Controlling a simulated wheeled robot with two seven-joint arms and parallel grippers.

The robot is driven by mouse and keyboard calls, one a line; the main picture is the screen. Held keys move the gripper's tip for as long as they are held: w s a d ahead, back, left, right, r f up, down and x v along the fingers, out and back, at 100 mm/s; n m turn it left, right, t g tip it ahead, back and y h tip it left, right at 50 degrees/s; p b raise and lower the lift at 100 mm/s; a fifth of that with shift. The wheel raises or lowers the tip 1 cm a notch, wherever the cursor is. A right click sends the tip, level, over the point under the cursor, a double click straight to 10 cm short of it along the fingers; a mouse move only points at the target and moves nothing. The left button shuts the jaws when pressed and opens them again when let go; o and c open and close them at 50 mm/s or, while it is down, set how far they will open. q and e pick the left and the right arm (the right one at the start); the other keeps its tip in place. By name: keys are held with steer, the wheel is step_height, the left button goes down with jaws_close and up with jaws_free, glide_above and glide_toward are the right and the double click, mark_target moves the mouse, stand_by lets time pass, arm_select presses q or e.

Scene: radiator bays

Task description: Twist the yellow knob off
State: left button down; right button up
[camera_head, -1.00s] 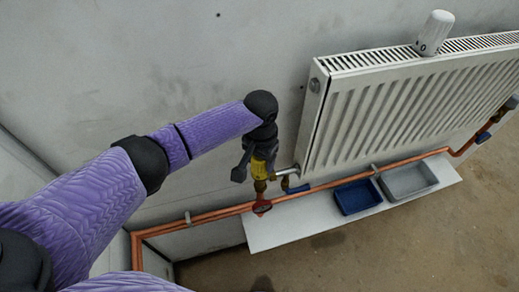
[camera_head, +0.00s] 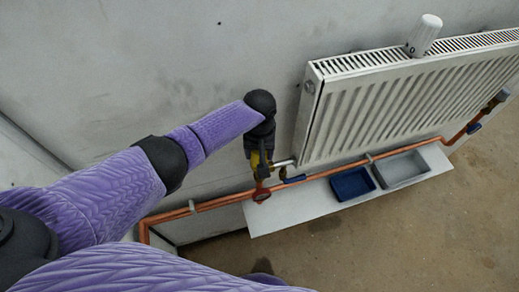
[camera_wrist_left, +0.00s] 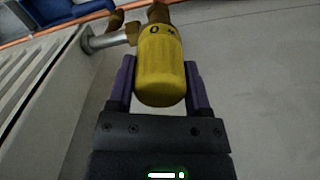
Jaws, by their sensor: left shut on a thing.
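The yellow knob (camera_wrist_left: 161,65) sits on the brass valve (camera_wrist_left: 157,13) at the radiator's near left end. My left gripper (camera_wrist_left: 158,82) has one finger on each side of the knob and is shut on it. In the head view, my left gripper (camera_head: 257,160) covers most of the knob (camera_head: 255,161), with only a bit of yellow showing. My right gripper is not in view.
A white panel radiator (camera_head: 400,105) hangs on the wall, with a white cylinder (camera_head: 425,35) on top. Copper pipes (camera_head: 335,171) run below. A blue tray (camera_head: 352,184) and a grey tray (camera_head: 403,170) lie on a white board (camera_head: 292,210).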

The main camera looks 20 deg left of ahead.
arm_select(q)
steer(key=shift+w+r, duration=0.1)
steer(key=shift+r, duration=0.25)
jaws_free()
steer(key=shift+r, duration=0.1)
steer(key=shift+r+p, duration=1.65)
steer(key=shift+p, duration=0.15)
steer(key=shift+r+p, duration=1.35)
steer(key=shift+p, duration=0.1)
steer(key=shift+r+p, duration=0.9)
